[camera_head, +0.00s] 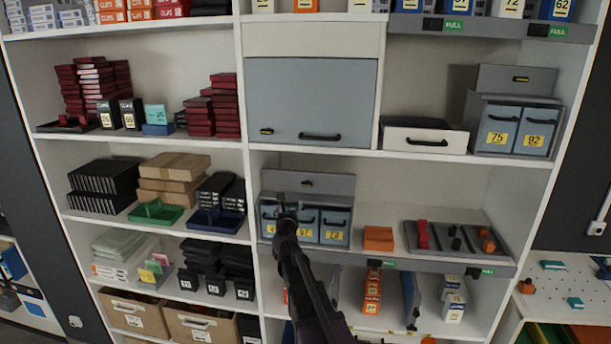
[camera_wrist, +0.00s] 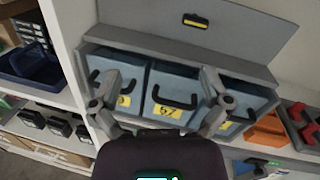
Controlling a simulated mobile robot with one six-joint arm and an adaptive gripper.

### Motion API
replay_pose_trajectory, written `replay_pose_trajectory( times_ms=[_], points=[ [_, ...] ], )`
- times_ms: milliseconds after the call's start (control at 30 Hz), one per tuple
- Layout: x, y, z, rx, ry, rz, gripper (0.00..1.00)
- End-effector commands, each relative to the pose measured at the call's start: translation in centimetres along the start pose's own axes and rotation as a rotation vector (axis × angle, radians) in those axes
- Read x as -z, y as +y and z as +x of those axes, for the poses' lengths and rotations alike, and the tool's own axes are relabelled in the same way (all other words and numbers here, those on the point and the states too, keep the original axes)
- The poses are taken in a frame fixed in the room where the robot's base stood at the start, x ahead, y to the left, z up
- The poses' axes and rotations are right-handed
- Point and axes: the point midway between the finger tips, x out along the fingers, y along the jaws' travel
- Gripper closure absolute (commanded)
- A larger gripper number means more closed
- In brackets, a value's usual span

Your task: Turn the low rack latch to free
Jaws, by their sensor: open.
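The low rack (camera_head: 340,226) is a grey case with three blue drawers on a middle shelf. Its latch (camera_head: 307,183) sits on the grey panel above the drawers. In the wrist view the latch (camera_wrist: 196,20) is a yellow bar lying roughly horizontal on a dark mount, near the top. My gripper (camera_head: 287,212) is in front of the left part of the rack, lower than the latch. In the wrist view my gripper (camera_wrist: 160,86) has its fingers spread wide with nothing between them. They are over the drawer fronts, apart from the latch. Whether they touch the drawers is unclear.
An orange box (camera_head: 378,238) and a grey tray (camera_head: 455,240) with red, black and orange parts stand right of the rack. A green tray (camera_head: 155,212) and a blue tray (camera_head: 214,221) are on the left. Another shelf is above. The space before the latch panel looks clear.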

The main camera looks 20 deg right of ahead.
Motion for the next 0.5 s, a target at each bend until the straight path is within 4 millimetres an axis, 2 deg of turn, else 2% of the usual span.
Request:
replay_pose_trajectory(
  times_ms=[33, 100, 200, 500],
  points=[
    [-0.6, -1.1, 0.6, 0.044, 0.015, 0.063, 0.03],
    [-0.5, -2.2, 0.9, 0.094, 0.033, 0.136, 0.03],
    [-0.3, -3.2, 1.1, 0.14, 0.048, 0.203, 0.03],
    [-0.1, -3.7, 1.1, 0.164, 0.055, 0.236, 0.03]
  ],
)
